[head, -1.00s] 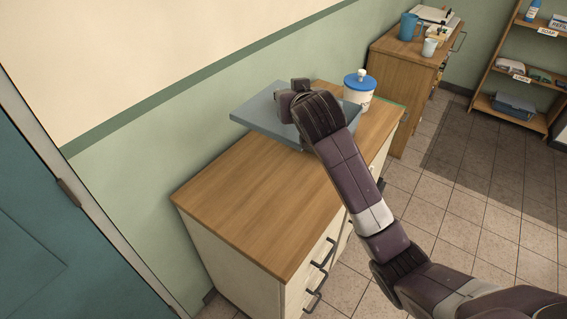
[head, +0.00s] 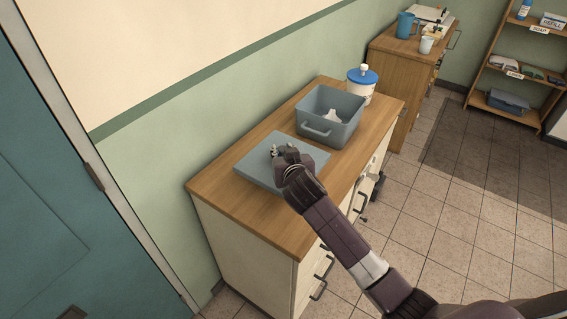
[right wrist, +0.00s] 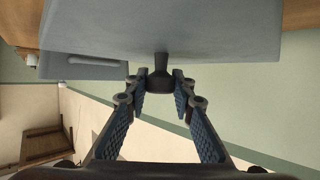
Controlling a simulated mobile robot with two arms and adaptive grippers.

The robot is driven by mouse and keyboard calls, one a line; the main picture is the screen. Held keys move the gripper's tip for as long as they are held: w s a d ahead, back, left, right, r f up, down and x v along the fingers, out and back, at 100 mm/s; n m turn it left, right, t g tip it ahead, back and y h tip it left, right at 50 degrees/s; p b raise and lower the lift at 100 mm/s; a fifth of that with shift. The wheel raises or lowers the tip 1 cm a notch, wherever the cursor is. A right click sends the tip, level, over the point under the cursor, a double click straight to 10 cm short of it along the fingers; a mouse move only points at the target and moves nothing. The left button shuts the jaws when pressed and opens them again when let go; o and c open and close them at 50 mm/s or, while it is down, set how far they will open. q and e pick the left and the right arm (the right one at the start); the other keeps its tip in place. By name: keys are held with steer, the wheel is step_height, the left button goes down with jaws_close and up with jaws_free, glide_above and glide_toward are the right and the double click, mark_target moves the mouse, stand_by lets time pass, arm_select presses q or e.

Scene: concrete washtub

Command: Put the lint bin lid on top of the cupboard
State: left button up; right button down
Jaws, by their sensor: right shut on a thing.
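The lint bin lid (head: 256,169) is a flat grey-blue square plate. In the head view it lies level over the cupboard top (head: 230,200), in front of and left of the open bin. I cannot tell whether it touches the wood. My right gripper (head: 282,153) is shut on the lid's small dark knob. In the right wrist view the fingers (right wrist: 157,88) close around the knob (right wrist: 160,72), under the lid's grey face (right wrist: 200,28). The grey lint bin (head: 312,129) stands uncovered with whitish lint inside. My left gripper is not in view.
A white jar (head: 361,87) with a blue lid stands behind the bin. Bare wood lies left of and in front of the lid. A second cabinet (head: 400,65) with a blue jug (head: 405,25) and a shelf (head: 490,75) stand farther back. A teal door (head: 60,190) is at left.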

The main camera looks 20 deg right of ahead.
steer(key=shift+f, duration=2.95)
steer(key=c, duration=1.7)
jaws_free()
steer(key=shift+o, duration=0.2)
steer(key=shift+r, duration=0.3)
steer(key=shift+s, duration=0.35)
steer(key=b+v, duration=0.1)
steer(key=v, duration=1)
steer(key=shift+s, duration=0.15)
